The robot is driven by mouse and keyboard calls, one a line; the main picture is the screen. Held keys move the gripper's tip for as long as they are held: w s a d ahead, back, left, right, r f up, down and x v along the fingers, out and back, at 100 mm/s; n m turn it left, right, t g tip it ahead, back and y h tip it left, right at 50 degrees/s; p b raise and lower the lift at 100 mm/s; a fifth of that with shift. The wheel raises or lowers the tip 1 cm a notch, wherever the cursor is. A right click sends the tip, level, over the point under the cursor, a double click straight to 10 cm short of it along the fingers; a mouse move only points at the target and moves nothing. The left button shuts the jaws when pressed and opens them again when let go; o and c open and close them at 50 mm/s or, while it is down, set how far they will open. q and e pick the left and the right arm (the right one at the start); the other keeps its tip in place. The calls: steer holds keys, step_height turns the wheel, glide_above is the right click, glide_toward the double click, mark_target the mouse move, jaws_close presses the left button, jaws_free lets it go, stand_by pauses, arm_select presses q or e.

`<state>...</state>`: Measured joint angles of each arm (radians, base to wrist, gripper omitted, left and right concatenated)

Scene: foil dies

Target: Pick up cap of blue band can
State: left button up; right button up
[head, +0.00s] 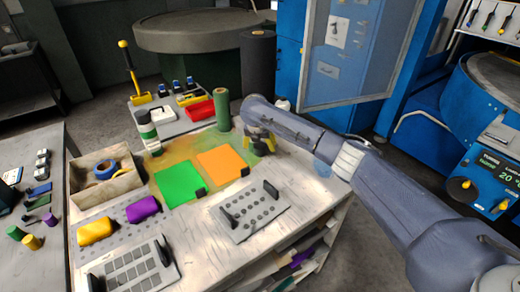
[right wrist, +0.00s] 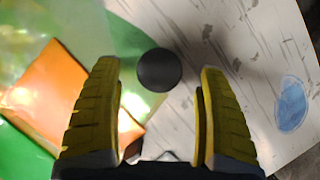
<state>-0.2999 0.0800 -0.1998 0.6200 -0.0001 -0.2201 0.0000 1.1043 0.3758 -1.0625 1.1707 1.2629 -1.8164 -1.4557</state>
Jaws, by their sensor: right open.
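A round black disc (right wrist: 158,69), which looks like a cap, lies between the fingertips of my right gripper (right wrist: 160,76) in the right wrist view, with a gap to each finger. I cannot tell whether it lies flat on the bench or tops a can, and no blue band shows. In the head view my right gripper (head: 261,147) is low over the bench, beside the orange sheet. It is open and hides the disc there. My left gripper is out of view.
An orange sheet (head: 222,162) and a green sheet (head: 180,184) lie beside my gripper. A tall green roll (head: 222,110) stands just behind. A blue round patch (head: 322,168) is right of it. A grey plate with holes (head: 250,212) lies in front.

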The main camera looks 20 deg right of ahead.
steer(key=shift+x, duration=1.45)
steer(key=c, duration=0.9)
